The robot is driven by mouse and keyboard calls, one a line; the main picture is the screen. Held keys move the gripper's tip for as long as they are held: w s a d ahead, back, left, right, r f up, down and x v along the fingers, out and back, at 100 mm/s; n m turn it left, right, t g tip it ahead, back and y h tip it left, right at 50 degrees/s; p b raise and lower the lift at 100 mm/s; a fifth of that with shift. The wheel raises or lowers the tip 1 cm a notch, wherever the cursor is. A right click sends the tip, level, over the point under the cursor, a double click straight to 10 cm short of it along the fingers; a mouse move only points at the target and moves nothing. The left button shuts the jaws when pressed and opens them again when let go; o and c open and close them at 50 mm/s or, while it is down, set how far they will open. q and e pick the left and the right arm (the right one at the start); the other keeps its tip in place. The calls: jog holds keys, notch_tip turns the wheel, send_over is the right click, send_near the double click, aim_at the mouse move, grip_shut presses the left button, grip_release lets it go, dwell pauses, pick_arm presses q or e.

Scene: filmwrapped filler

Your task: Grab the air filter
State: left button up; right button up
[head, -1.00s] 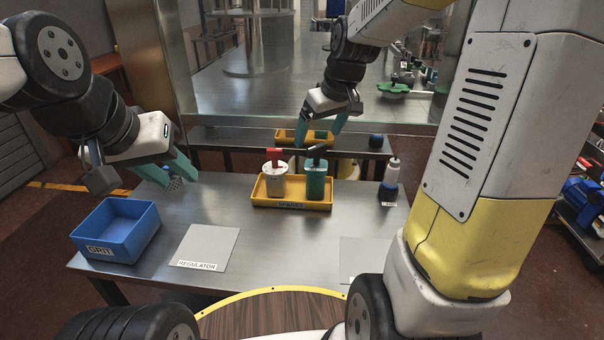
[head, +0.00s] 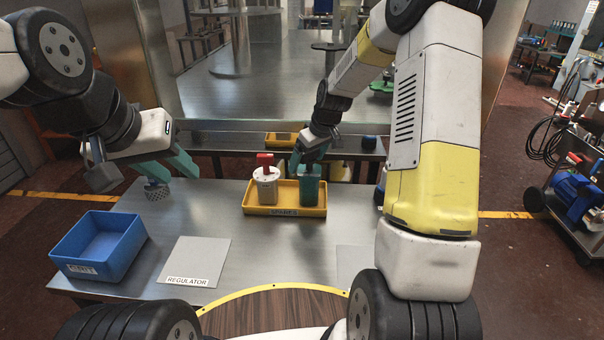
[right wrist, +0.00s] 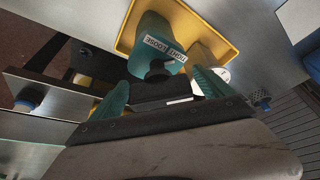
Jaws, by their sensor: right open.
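A teal canister (head: 309,188) stands upright in the yellow tray marked SPARES (head: 285,212), at the tray's right end. Its black top shows between my fingers in the right wrist view. A pale cylinder with a red top (head: 266,185) stands beside it. No label tells me which one is the air filter. My right gripper (head: 309,168) is open, over the canister's top; it also shows in the right wrist view (right wrist: 163,90). My left gripper (head: 146,176) has its fingers spread, near a small grey mesh cylinder (head: 157,190) on the table.
A blue bin (head: 100,246) stands at the table's front left. A flat plate marked REGULATOR (head: 196,261) lies right of it. Another grey plate (head: 355,263) is partly behind my right arm. A second yellow tray (head: 280,139) is on the rear bench.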

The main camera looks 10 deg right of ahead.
jog(key=shift+w+f, duration=0.1)
jog(key=shift+f, duration=0.2)
jog(key=c, duration=2)
